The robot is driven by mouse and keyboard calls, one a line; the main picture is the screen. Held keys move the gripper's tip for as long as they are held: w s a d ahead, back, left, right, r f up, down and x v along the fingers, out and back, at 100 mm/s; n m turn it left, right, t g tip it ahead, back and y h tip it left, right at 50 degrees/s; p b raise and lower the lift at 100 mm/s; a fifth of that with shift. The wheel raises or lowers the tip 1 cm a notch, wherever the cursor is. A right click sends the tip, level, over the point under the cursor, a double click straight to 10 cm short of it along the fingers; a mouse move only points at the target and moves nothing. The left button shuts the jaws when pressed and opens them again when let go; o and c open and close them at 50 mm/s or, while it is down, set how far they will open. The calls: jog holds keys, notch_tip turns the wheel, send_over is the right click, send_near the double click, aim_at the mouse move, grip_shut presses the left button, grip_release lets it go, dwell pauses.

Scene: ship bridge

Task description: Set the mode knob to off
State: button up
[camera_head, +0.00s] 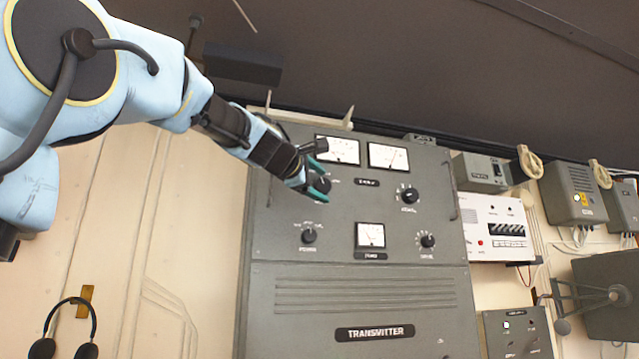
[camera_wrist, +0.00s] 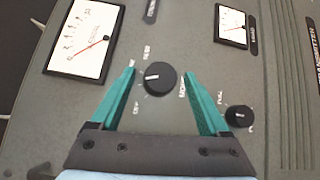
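A round black knob (camera_wrist: 160,78) with a white pointer mark sits on the grey transmitter panel, with small white labels around it that are too blurred to read surely. In the wrist view its mark points left. My gripper (camera_wrist: 159,72) is open, its two teal fingers standing on either side of this knob with a visible gap on each side. In the head view my gripper (camera_head: 324,182) is at the panel's upper left knob (camera_head: 321,186), which it partly hides. I cannot tell how deep the fingertips reach along the knob.
The transmitter cabinet (camera_head: 360,277) has other knobs at upper right (camera_head: 409,195), lower left (camera_head: 309,236) and lower right (camera_head: 427,241). Meters (camera_head: 388,156) sit above. A white box (camera_head: 497,228) hangs to the right. Headphones (camera_head: 70,328) hang at lower left.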

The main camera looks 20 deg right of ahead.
grip_shut()
jog(key=shift+f, duration=0.1)
dwell(0.3)
jog(key=shift+f+b, duration=0.1)
jog(key=shift+b, duration=0.25)
jog(key=b, duration=0.3)
jog(key=shift+f+n+t+h, duration=0.3)
jog(key=shift+f+n+h, duration=0.05)
jog(key=shift+n+h, duration=0.05)
jog(key=b, duration=0.2)
jog(key=n+t+b, duration=0.1)
jog(key=b, duration=0.2)
jog(key=shift+f+n+h, duration=0.25)
jog(key=shift+n+h, duration=0.05)
jog(key=shift+h, duration=0.1)
jog(key=n+t+b, duration=0.2)
jog(key=n+b, duration=0.1)
jog(key=b, duration=0.4)
jog(key=shift+d+t+h, duration=0.1)
jog(key=shift+t+h, duration=0.3)
jog(key=shift+r+n+t+b, duration=0.15)
jog(key=shift+n+t+b, duration=0.45)
jog(key=shift+n+b, duration=0.5)
jog(key=shift+r, duration=0.1)
